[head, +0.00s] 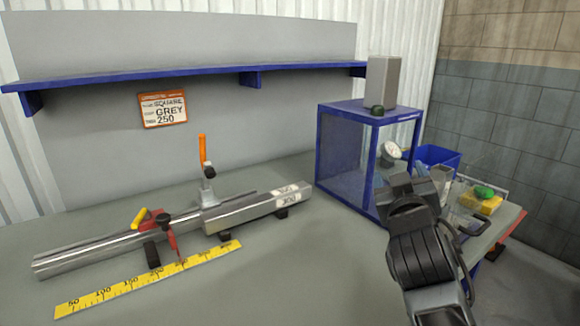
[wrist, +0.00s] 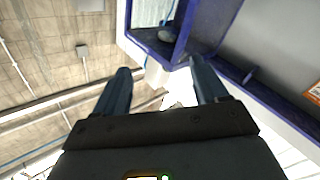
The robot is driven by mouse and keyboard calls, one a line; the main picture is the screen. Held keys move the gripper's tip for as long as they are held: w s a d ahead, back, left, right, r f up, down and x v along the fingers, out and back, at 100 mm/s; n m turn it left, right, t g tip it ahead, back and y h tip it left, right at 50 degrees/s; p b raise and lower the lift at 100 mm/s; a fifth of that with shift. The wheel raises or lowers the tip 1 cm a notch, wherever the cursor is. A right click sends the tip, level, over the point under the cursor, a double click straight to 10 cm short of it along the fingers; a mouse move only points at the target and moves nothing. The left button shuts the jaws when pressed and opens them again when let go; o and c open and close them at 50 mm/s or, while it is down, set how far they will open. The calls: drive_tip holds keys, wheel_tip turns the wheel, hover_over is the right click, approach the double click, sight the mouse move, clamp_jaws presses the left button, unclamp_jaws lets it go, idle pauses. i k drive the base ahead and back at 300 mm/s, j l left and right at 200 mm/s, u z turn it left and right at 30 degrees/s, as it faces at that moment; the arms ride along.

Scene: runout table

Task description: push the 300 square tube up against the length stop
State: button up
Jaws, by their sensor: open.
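The 300 square tube (head: 258,210) is a shiny grey bar with white labels reading 300 near its right end. It lies on dark supports on the grey table. What looks like the length stop (head: 170,224), red with a dark knob, stands left of the tube's left end, with a gap between them. Its red pointer reaches down to a yellow scale (head: 150,280). My gripper (head: 415,180) is at the right, in front of the blue-framed box and well apart from the tube. In the wrist view my gripper (wrist: 162,80) has its fingers apart with nothing held between them.
A long round bar (head: 85,253) extends left past the stop. An orange-handled clamp (head: 205,165) stands behind the tube. The blue-framed box (head: 345,160) stands right of the tube. A blue bin (head: 437,157) and small items lie farther right. The table front is clear.

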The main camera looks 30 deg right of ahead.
sight(216, 220)
drive_tip(key=i+l, duration=0.3)
drive_tip(key=i, duration=0.15)
drive_tip(key=i+l, duration=0.25)
drive_tip(key=i, duration=0.15)
